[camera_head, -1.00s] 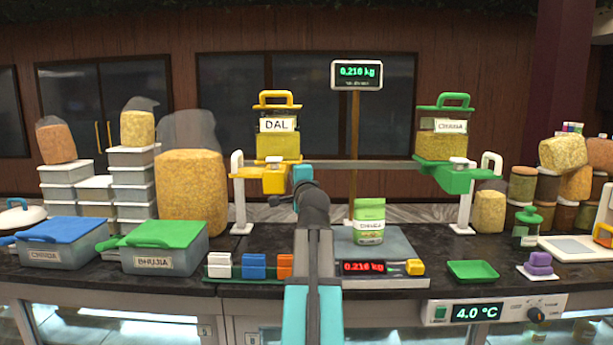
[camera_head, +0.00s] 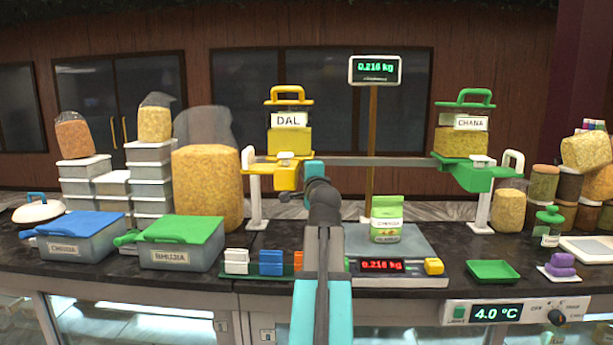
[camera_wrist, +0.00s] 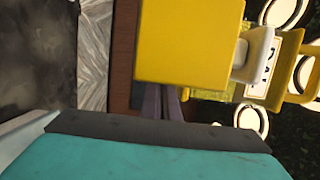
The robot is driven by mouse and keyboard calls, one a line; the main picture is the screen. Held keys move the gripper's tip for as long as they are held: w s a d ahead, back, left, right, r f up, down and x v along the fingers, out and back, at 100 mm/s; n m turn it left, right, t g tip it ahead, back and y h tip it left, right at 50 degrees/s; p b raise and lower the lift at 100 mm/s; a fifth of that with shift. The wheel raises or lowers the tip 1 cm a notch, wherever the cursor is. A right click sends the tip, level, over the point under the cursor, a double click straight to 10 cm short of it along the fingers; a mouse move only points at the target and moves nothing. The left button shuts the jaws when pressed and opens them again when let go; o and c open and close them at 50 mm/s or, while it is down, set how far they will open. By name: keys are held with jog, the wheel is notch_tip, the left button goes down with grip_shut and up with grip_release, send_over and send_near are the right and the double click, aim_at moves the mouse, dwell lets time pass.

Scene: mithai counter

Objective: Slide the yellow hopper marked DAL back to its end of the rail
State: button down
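The yellow hopper marked DAL (camera_head: 289,140) stands upright on its yellow carriage (camera_head: 286,178) at the left part of the grey rail (camera_head: 375,161), close beside the left white post (camera_head: 255,205). In the wrist view a large yellow block (camera_wrist: 190,45) fills the upper middle, with the hopper's DAL label (camera_wrist: 262,70) to its right. My gripper (camera_head: 314,170) is just right of the carriage, its teal end very close to it. I cannot tell whether they touch. The fingertips are not clear enough to tell open from shut.
The green CHANA hopper (camera_head: 462,140) is at the rail's right end. Below the rail stand a scale (camera_head: 415,240) with a green packet (camera_head: 387,218), and a green tray (camera_head: 492,271). Lidded boxes (camera_head: 180,257) and a big yellow bag (camera_head: 207,187) are at left.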

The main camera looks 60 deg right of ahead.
jog(key=s+a+b, duration=0.4)
jog(key=s+a, duration=0.1)
jog(key=s, duration=0.5)
jog(key=shift+a, duration=0.4)
jog(key=shift+s+f, duration=0.1)
dwell(0.7)
